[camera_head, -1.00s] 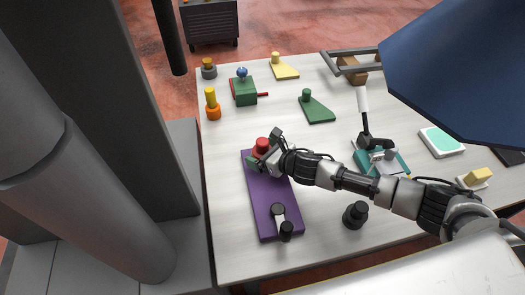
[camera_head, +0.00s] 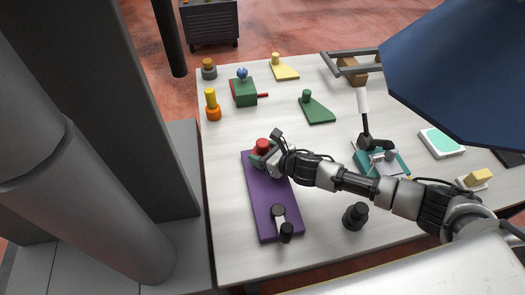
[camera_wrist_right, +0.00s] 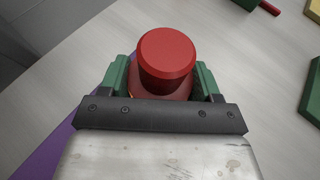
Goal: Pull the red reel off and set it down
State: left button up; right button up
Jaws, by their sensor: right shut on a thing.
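The red reel (camera_head: 262,147) stands upright at the far end of the purple board (camera_head: 262,199). My right gripper (camera_head: 265,157) is at that end, shut on the red reel. In the right wrist view the red reel (camera_wrist_right: 166,55) shows a round, flat cap above a wider lower part. The green fingers of my right gripper (camera_wrist_right: 162,82) lie on both sides of it. The reel's base is hidden behind the gripper's dark bar. I cannot tell whether the reel is clear of the board. My left gripper is not in view.
A black knob (camera_head: 355,215) is right of the board. An orange and yellow piece (camera_head: 212,104), a green block (camera_head: 244,91) and a green wedge (camera_head: 317,109) stand farther back. White tabletop is clear left of the board.

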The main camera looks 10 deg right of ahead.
aim_at(265, 144)
jog(key=shift+r+p, duration=2.15)
jog(key=shift+r, duration=0.15)
jog(key=shift+r+p, duration=2.05)
jog(key=shift+p, duration=0.05)
